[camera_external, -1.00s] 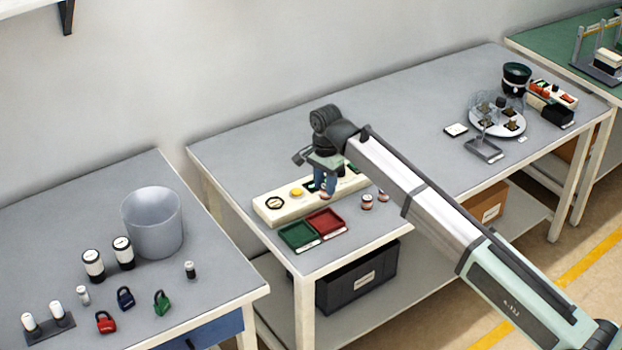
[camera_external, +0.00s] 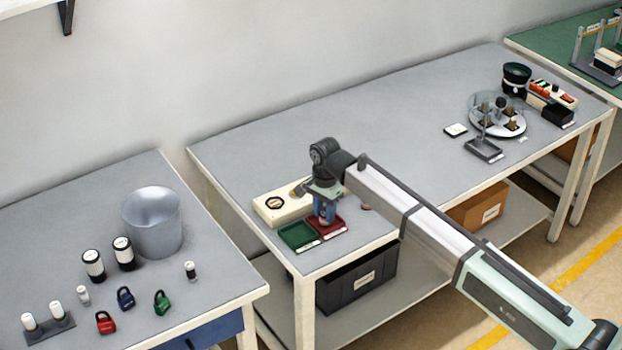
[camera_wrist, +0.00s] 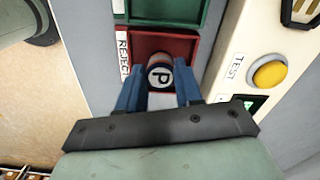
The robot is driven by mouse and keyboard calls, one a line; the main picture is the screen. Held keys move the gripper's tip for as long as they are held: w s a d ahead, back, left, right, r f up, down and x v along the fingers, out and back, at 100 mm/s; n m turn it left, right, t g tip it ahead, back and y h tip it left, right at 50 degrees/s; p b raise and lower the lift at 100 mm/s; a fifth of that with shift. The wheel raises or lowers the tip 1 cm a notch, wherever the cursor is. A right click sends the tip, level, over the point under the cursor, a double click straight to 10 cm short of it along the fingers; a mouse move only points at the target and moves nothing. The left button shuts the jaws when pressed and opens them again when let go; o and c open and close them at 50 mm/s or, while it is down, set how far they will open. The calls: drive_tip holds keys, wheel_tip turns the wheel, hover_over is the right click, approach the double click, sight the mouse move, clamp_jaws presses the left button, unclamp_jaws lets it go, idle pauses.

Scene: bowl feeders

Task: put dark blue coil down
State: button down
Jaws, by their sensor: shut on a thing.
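The coil (camera_wrist: 159,64) is a small round piece with a pale top bearing a "P" inside a dark ring. Its side looks copper-brown in the wrist view; I cannot make out dark blue on it. My gripper (camera_wrist: 159,88) is shut on it, one blue finger on each side. The coil is over or inside the red tray (camera_wrist: 167,35), labelled REJECT; I cannot tell whether it touches the floor. In the external view my gripper (camera_external: 325,220) points down at the red tray (camera_external: 337,231), and the coil is hidden by the fingers.
A green tray (camera_external: 297,235) adjoins the red one. A cream test panel (camera_external: 284,205) lies behind them, with a yellow button (camera_wrist: 269,73) marked TEST. Another small part (camera_external: 366,206) is partly hidden by my arm. The table's front edge is close by.

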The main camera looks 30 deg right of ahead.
sight(324, 214)
drive_tip(key=c, duration=0.8)
unclamp_jaws()
drive_tip(key=shift+f, duration=0.1)
drive_tip(key=shift+o, duration=0.2)
wheel_tip(324, 214, up, 12)
